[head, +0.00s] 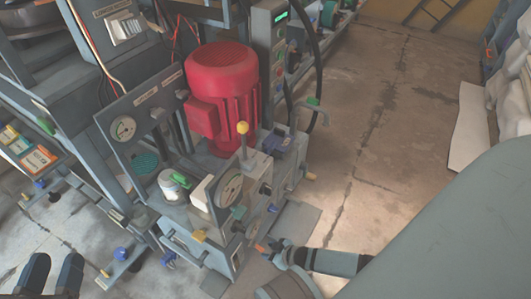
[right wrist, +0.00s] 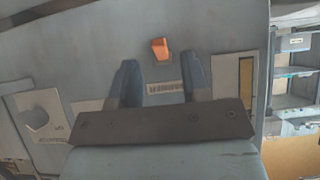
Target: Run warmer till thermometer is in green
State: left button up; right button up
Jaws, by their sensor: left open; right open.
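My right gripper (head: 270,248) is at the front of the grey machine, by its lower right panel. In the right wrist view its two blue-grey fingers (right wrist: 160,80) are apart and empty, facing a grey panel. An orange switch (right wrist: 160,49) stands out from that panel, just above the gap between the fingers, with a small label below it. I cannot tell which part is the warmer or the thermometer. Round dials show on the sloped panel (head: 123,128) and on the front box (head: 230,190); their readings are too small. My left gripper (head: 52,272) is open and empty at the bottom left.
A red motor (head: 222,95) and a yellow-knobbed lever (head: 243,128) stand on the machine. In the right wrist view a grey knob (right wrist: 36,118) is at left and a yellow-marked plate (right wrist: 246,80) at right.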

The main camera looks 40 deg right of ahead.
pick_arm(q)
jog(key=s+n+p, duration=0.1)
jog(key=p, duration=0.1)
jog(key=s+d+r+n+p, duration=0.1)
jog(key=n+p, duration=0.1)
jog(key=shift+s+d+r+g+y+p, duration=0.15)
jog(key=shift+g+y+p, duration=0.15)
jog(key=shift+y+p, duration=0.1)
pick_arm(e)
jog(key=v, duration=1.1)
